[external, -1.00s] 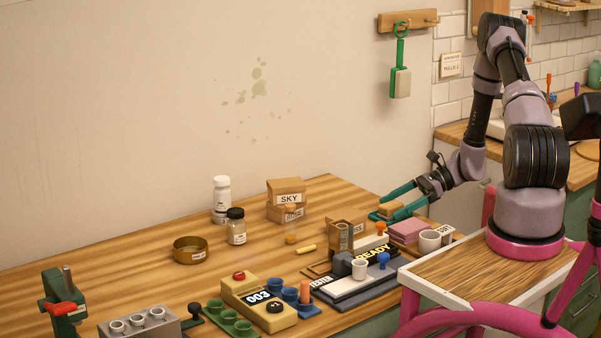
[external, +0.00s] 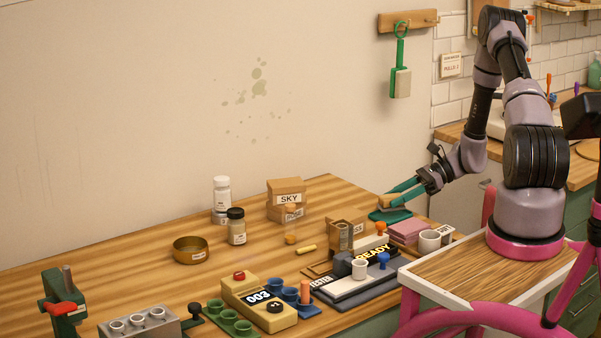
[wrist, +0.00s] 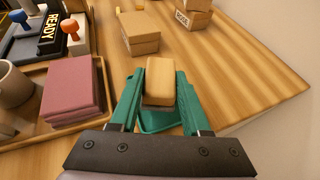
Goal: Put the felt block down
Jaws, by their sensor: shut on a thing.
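The felt block (wrist: 160,78), tan on top with a darker grey layer below, is between the green fingers of my gripper (wrist: 158,88) in the wrist view. My gripper is shut on it. In the external view the block (external: 389,201) is at the far right part of the table, held just above a green dish or mat (external: 384,217). The green piece (wrist: 160,122) also shows under the block in the wrist view. The block's underside is hidden.
A stack of pink sheets (wrist: 72,88) on a wooden tray and a grey cup (wrist: 12,85) stand left of my gripper. A cardboard box (wrist: 140,35) is ahead. A READY board (external: 365,262) is nearby. Bare wood (wrist: 235,75) lies to the right in the wrist view.

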